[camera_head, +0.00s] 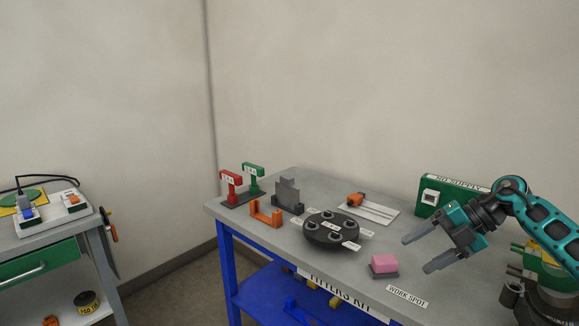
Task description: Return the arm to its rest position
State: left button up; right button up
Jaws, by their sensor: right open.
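My right gripper (417,254) comes in from the right on a teal arm (538,218). Its two dark fingers are spread apart with nothing between them. It hangs above the right part of the grey bench (345,280), close to a pink block (383,264) on a dark base; I cannot tell its exact height. My left gripper and left arm do not show in the head view.
On the bench stand a round black fixture (325,240), an orange bracket (266,215), red (231,183) and green (253,176) stands, a grey stepped block (288,194) and a green box (452,194). A second bench (60,232) is at left. The bench's front right is mostly clear.

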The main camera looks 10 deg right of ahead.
jog(key=s+a+f+m+t+y, duration=0.1)
jog(key=a+f+m+t+y, duration=0.25)
jog(key=a, duration=0.65)
jog(key=s+a+f+m+t+y, duration=0.2)
jog(key=a+f+t+y, duration=0.15)
jog(key=a, duration=0.55)
jog(key=s+f+m+h, duration=1.3)
jog(key=s+f+m, duration=0.5)
jog(key=s+m, duration=0.1)
jog(key=shift+s+m+t+h, duration=0.2)
jog(key=shift+m+t+h, duration=0.15)
jog(key=shift+m, duration=0.5)
jog(key=shift+a, duration=0.1)
